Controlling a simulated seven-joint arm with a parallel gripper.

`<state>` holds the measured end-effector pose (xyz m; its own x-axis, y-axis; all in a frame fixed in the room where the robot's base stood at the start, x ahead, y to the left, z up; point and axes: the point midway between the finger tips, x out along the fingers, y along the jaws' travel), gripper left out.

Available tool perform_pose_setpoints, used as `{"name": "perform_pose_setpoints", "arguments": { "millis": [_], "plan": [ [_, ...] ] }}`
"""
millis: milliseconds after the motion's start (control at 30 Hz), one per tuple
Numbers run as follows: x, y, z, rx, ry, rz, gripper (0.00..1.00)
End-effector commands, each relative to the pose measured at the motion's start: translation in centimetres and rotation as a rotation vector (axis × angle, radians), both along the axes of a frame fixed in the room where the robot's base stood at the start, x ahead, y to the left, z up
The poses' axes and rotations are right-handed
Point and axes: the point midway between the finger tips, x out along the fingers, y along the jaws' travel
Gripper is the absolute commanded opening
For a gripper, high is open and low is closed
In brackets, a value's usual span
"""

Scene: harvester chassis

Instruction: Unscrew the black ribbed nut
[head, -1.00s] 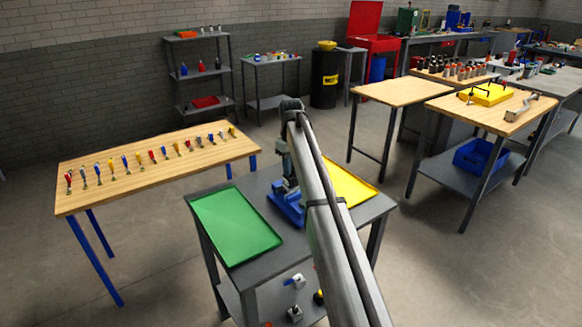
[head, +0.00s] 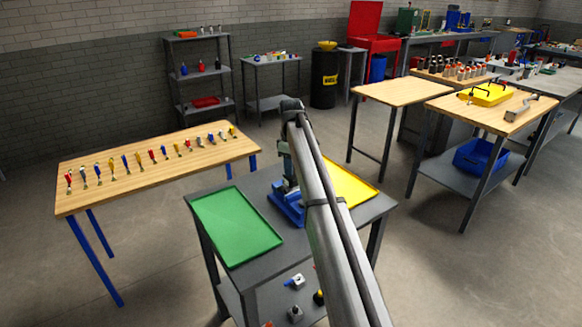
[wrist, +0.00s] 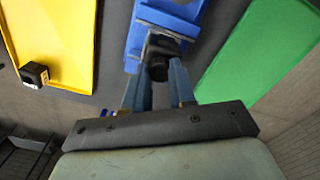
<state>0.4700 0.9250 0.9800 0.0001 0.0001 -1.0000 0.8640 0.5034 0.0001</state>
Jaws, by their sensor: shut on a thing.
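The black ribbed nut (wrist: 158,69) shows in the wrist view at the near end of a blue fixture (wrist: 191,14), partly covered by the fingers. My gripper (wrist: 160,78) is shut on it, with one blue-grey finger on each side. The nut's ribs and thread are too dark and small to make out. In the head view the blue fixture (head: 287,206) stands on the grey table between two trays. My arm hides much of it there, and the nut and fingertips cannot be made out.
A green tray (head: 236,225) lies left of the fixture and a yellow tray (head: 350,184) right of it, both close by. Small parts lie on the lower shelf. A wooden table (head: 100,193) with a row of screwdriver-like tools stands at left.

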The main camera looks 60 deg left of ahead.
Motion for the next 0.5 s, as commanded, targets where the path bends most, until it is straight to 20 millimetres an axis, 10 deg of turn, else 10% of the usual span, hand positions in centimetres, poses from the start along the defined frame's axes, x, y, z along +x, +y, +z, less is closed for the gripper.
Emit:
{"name": "perform_pose_setpoints", "arguments": {
  "millis": [500],
  "plan": [
    [0.01, -0.01, 0.02, 0.0, 0.0, 0.41, 0.0]
  ]
}}
